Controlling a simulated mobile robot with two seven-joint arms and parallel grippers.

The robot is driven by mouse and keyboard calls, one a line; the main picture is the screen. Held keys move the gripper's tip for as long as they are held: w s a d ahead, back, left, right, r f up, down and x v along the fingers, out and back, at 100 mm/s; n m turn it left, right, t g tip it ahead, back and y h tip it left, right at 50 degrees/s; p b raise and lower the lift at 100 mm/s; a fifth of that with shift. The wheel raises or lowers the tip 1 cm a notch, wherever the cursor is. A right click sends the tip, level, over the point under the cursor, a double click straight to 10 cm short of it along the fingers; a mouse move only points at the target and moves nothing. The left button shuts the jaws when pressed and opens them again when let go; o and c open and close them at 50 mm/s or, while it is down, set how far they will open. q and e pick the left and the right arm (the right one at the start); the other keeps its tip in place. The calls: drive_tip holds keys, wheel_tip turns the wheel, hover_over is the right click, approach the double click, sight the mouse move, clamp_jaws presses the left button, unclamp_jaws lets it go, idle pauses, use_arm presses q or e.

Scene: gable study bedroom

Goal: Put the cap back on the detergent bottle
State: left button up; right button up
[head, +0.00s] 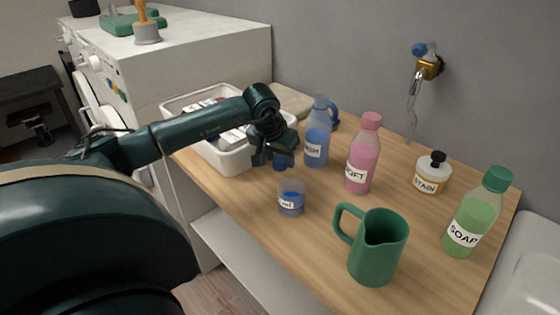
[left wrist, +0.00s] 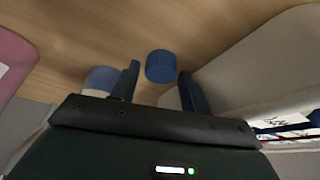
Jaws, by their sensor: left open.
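The detergent bottle (head: 317,140), translucent blue with a WASH label, stands upright on the wooden table beside the white bin; I see no cap on its neck. The blue cap (head: 283,162) sits on the table just left of the bottle, partly hidden by my gripper. It also shows in the left wrist view (left wrist: 160,66), in line with the gap between the fingers. My left gripper (head: 273,157) is open and empty, close to the cap, with its two dark fingers apart (left wrist: 159,73). My right gripper is not in view.
A measuring cup (head: 291,198) with blue liquid stands in front of the bottle. A pink SOFT bottle (head: 361,160), a green jug (head: 378,248), a STAIN jar (head: 432,174) and a green SOAP bottle (head: 474,217) stand to the right. A white bin (head: 235,159) is behind the gripper.

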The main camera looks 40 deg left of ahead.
sight(279, 161)
use_arm(q)
drive_tip(key=c, duration=0.7)
drive_tip(key=shift+c, duration=0.2)
drive_tip(key=shift+r, duration=0.1)
wheel_tip(279, 161, up, 10)
idle(0.3)
